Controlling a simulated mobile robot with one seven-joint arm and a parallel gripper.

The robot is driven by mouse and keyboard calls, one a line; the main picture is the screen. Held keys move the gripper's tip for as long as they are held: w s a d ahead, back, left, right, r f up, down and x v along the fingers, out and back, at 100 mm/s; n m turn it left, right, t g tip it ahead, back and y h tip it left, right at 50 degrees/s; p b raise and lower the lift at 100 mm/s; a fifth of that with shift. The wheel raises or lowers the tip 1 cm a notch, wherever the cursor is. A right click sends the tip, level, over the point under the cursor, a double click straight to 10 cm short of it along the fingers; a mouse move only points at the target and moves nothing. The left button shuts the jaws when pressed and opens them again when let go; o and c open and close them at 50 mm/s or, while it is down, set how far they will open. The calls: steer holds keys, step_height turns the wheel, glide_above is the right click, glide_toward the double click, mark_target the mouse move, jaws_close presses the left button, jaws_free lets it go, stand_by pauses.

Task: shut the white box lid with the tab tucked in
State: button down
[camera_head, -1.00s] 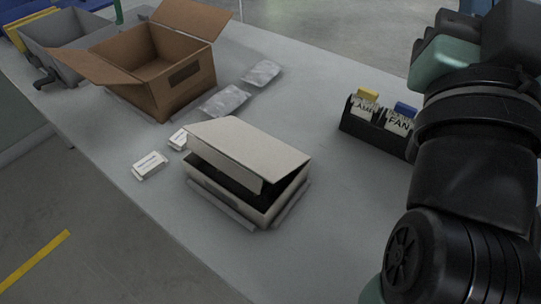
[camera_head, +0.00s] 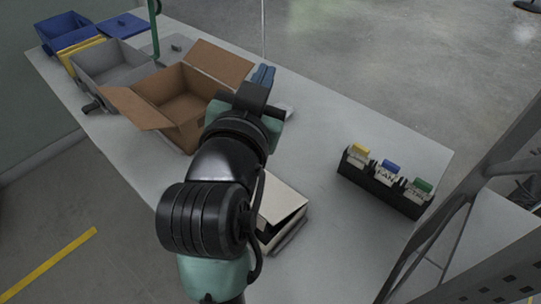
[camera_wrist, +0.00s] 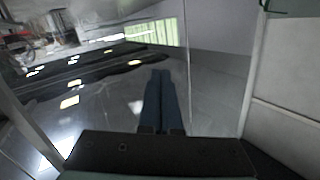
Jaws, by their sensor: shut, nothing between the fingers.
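The white box (camera_head: 282,203) stands on the table, largely hidden behind my arm in the head view. Its lid looks partly raised, with a dark gap along the right side. The tab cannot be made out. My gripper (camera_head: 263,74) is above the table beyond the box, near the right side of the cardboard box, clear of the white lid. Its two blue fingers are together and empty. They also show in the wrist view (camera_wrist: 161,78), pointing out over the floor.
The open cardboard box (camera_head: 180,100) has flaps spread out beside my arm. A grey bin (camera_head: 112,62) and blue bin (camera_head: 68,32) stand farther left. A black holder with labelled cards (camera_head: 383,184) is at right. A metal frame (camera_head: 460,200) rises at far right.

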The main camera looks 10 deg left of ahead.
steer(key=s+a+f+m+g+h+p, duration=0.2)
steer(key=s+f+g+p, duration=0.25)
steer(key=f+p, duration=0.3)
steer(key=m+g+h+p, duration=0.1)
steer(key=g+h+p, duration=0.2)
steer(key=g+p, duration=0.3)
glide_above(276, 216)
steer(key=w+d, duration=0.1)
steer(key=w, duration=0.1)
steer(key=shift+t, duration=0.65)
steer(key=f, duration=1.1)
steer(key=shift+s+d+f, duration=0.1)
steer(key=shift+s+f, duration=0.1)
steer(key=shift+f, duration=0.05)
steer(key=f, duration=0.2)
steer(key=f+p, duration=0.1)
steer(key=shift+s+a, duration=0.25)
steer(key=shift+s, duration=0.1)
steer(key=shift+s+a+f+y, duration=0.2)
steer(key=shift+f+y, duration=0.1)
steer(key=shift+f, duration=0.25)
steer(key=shift+f, duration=0.15)
steer(key=shift+s+f+b, duration=0.1)
steer(key=shift+f+b, duration=0.05)
steer(key=shift+b, duration=0.45)
steer(key=shift+a+t+b, duration=0.1)
steer(key=shift+t+b, duration=0.2)
